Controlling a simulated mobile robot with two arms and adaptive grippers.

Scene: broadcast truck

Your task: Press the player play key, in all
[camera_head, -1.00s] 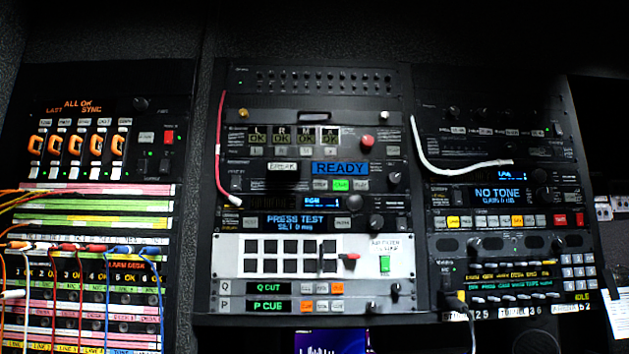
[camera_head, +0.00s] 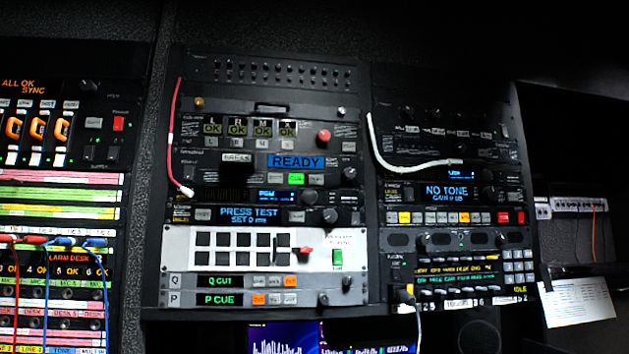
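The unit that looks like the player is in the middle rack, with a blue display reading READY (camera_head: 297,161). Below that display is a row of small keys: a grey key on the left, a lit green key (camera_head: 296,179) in the middle, and a grey key (camera_head: 315,180) on the right that appears to be the play key. Its lettering is too small to read for certain. A black knob (camera_head: 348,174) sits to the right of this row. Neither of my grippers is in view.
A red cable (camera_head: 172,130) hangs down the middle rack's left side. A white cable (camera_head: 400,163) loops across the right rack. Below READY are a PRESS TEST display (camera_head: 249,217) and a white panel (camera_head: 182,266) with black squares. A patch bay (camera_head: 60,214) stands left.

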